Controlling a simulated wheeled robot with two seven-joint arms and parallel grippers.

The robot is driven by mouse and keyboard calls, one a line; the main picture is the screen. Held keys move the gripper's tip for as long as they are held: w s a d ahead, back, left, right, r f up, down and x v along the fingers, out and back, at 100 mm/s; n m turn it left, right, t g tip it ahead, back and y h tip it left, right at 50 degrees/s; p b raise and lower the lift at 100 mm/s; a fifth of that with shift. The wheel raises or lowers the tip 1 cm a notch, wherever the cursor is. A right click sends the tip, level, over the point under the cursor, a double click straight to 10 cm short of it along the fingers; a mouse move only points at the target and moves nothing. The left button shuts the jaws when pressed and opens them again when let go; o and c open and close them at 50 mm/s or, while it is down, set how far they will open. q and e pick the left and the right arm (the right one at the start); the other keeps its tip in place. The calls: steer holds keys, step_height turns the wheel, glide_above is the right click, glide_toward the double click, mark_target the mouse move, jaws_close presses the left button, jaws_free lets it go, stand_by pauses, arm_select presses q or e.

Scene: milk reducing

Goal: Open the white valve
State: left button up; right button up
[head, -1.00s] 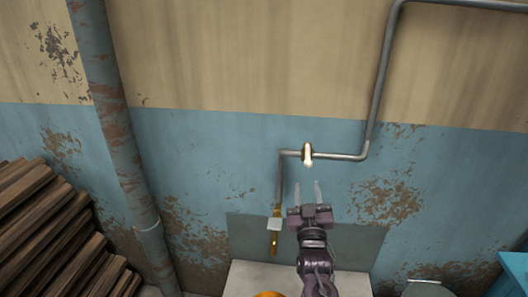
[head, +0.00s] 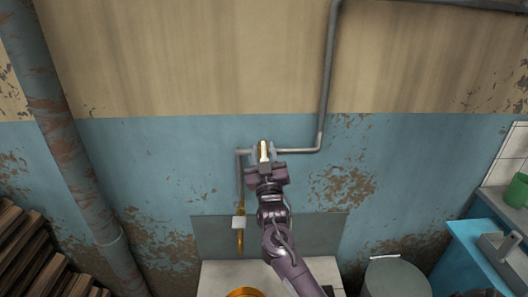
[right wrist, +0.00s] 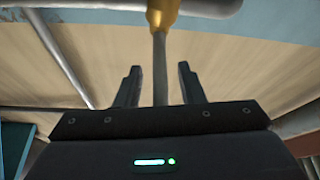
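A valve (head: 264,147) with a brass body and a pale, narrow handle sits on the horizontal part of the grey wall pipe. In the right wrist view, its brass body (right wrist: 162,10) is at the top, and its thin grey-white handle (right wrist: 160,62) runs down between my fingers. My right gripper (head: 264,155) is open, one finger on each side of the handle, with gaps on both sides in the right wrist view (right wrist: 160,85). Lower on the pipe is a white block (head: 239,222) with a brass spout (head: 240,241). My left gripper is not in view.
The grey pipe (head: 327,85) runs up the wall. A thick rusty pipe (head: 62,140) and stacked planks (head: 28,248) are at left. A pale surface (head: 218,275) with a brass-coloured round object (head: 244,292) lies below. A blue cabinet (head: 465,250) stands at right.

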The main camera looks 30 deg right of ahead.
steer(key=shift+c, duration=0.4)
jaws_close()
steer(key=shift+r, duration=0.1)
